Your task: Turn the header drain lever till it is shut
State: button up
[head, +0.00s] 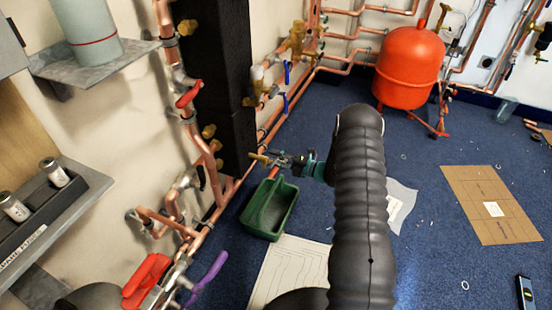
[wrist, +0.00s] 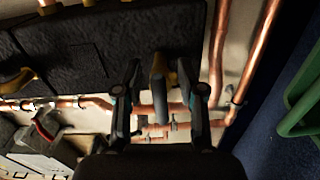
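My gripper (head: 276,160) is at the far end of my black arm, beside the dark column and above the green tub. In the wrist view its two fingers (wrist: 160,82) stand apart. A grey paddle-like lever (wrist: 158,74) with brass beside it shows between them, and I see a gap on each side. This looks like the header drain lever, but no label is readable. A brass fitting (head: 258,158) shows at the fingertips in the head view. The lever itself is hard to make out there.
Copper pipes (wrist: 240,75) run close behind and right of the fingers. The green tub (head: 270,207) stands on the floor below. The dark column (head: 222,80), a red lever (head: 188,94) and a purple lever (head: 207,278) are to the left. A red tank (head: 408,65) stands farther back.

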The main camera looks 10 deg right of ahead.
jog(key=v, duration=1.2)
dwell(0.5)
